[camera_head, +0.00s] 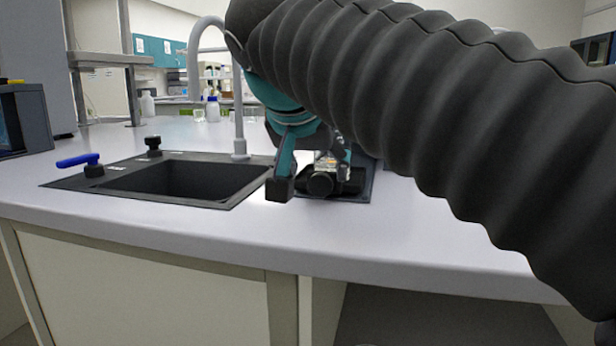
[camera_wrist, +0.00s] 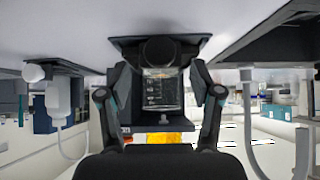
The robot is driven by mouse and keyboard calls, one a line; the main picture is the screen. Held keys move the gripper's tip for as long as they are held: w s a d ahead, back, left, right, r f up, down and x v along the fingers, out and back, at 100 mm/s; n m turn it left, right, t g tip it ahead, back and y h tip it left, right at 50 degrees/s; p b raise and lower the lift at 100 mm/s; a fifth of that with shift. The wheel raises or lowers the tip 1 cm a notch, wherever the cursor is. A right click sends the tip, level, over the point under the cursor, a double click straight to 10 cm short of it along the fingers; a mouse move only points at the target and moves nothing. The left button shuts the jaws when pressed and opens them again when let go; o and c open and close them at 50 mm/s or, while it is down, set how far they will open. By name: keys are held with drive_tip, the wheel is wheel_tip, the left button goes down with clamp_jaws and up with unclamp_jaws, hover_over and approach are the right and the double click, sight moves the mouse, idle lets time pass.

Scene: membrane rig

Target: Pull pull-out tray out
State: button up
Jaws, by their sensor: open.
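A small dark membrane rig (camera_head: 350,184) stands on the counter right of the sink, partly hidden by my arm. A round black knob (camera_head: 321,184) is at its front. The wrist view looks upside down and shows the knob (camera_wrist: 160,50), a clear vessel (camera_wrist: 162,90) and the dark base plate (camera_wrist: 125,42). I cannot tell which part is the pull-out tray. My gripper (camera_wrist: 160,96) is open, with one finger on each side of the vessel and visible gaps beside it. In the head view, my gripper (camera_head: 312,175) is at the rig's front, one dark fingertip left of the knob.
A dark box (camera_head: 25,118) stands at far left. The counter front (camera_head: 350,235) is clear.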

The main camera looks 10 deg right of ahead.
drive_tip(key=v, duration=0.8)
